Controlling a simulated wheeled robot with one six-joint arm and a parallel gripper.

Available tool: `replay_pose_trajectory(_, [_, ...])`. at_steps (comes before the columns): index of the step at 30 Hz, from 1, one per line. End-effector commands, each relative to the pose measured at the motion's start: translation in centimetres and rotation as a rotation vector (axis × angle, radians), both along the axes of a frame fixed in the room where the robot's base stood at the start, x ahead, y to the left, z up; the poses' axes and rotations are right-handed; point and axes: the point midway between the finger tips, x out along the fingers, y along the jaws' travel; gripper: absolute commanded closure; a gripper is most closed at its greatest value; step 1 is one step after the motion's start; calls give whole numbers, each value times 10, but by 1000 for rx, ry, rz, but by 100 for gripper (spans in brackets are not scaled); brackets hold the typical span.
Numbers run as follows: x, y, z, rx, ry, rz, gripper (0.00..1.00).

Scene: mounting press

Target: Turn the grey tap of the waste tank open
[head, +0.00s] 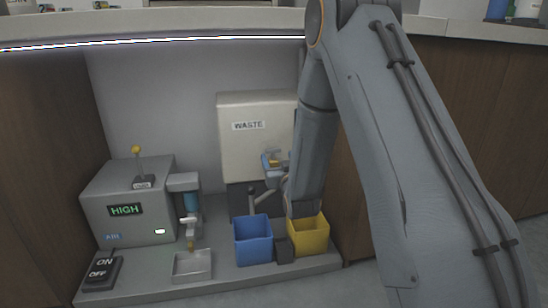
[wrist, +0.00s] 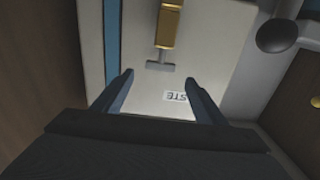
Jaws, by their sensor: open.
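The waste tank (head: 258,106) is a cream box with a "WASTE" label, standing at the back of the bay in the head view. In the wrist view its pale face (wrist: 215,45) fills the middle. A brass tap body (wrist: 168,25) with a grey T-shaped handle (wrist: 159,66) shows there. My gripper (wrist: 159,80) is open and empty. The grey handle appears between and slightly beyond its two fingertips, with no visible contact; depth is unclear. In the head view my gripper (head: 271,161) is in front of the tank, and my arm hides the tank's right side.
A blue bin (head: 253,241) and a yellow bin (head: 310,240) stand below my gripper. A dark ball-ended lever (head: 252,191) is close by, its knob (wrist: 277,36) at upper right in the wrist view. A grey press unit (head: 127,203) stands left. A counter edge (head: 180,22) runs above.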

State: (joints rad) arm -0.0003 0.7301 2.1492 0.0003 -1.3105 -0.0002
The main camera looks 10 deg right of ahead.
Motion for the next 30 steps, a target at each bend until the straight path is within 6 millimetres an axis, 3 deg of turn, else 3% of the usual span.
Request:
replay_pose_trajectory(6, [35,0,-2,0,-2,0,34])
replay_pose_trajectory(12, [56,0,-1,0,0,0,34])
replay_pose_trajectory(24, [62,0,0,0,2,0,34])
replay_pose_trajectory(30, [62,0,0,0,2,0,68])
